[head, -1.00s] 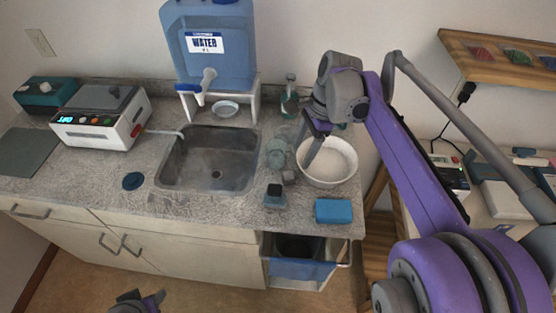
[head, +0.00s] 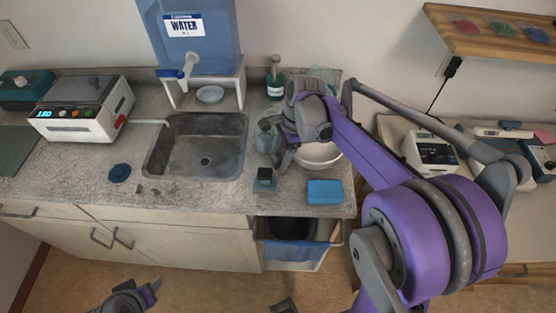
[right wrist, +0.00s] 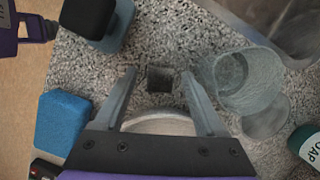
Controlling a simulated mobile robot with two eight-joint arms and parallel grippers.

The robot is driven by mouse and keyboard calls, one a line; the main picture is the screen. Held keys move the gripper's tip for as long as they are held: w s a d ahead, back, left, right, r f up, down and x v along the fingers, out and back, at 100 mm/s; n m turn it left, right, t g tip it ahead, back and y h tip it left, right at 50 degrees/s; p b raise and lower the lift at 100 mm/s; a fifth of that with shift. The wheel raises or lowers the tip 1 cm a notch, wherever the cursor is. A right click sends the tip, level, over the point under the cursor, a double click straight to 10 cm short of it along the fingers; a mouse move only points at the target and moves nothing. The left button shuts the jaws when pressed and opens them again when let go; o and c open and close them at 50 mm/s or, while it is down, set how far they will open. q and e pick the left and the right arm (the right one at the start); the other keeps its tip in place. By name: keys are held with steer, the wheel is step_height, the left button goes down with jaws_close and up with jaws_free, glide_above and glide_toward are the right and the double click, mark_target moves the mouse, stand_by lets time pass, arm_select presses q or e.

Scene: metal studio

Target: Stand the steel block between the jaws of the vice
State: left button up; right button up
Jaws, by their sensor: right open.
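A small dark grey square-topped block (right wrist: 160,79), probably the steel block, is on the speckled counter in the right wrist view. My right gripper (right wrist: 159,75) is open, with its fingers to either side of the block; I cannot tell whether they touch it. In the head view this gripper (head: 284,158) is low over the counter beside the white bowl (head: 318,158), and the block cannot be made out. My left gripper (head: 146,291) is at the bottom left, away from the counter; its opening is unclear. I cannot clearly identify the vice.
A clear glass (right wrist: 248,80) stands close right of the gripper in the wrist view. A blue sponge (head: 325,191) and a black-topped item (head: 265,179) are near the counter's front edge. The sink (head: 197,145) is left. A right-hand bench holds a screened device (head: 430,150).

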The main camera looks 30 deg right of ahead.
jaws_close()
stand_by(0.3)
steer(key=shift+r, duration=0.1)
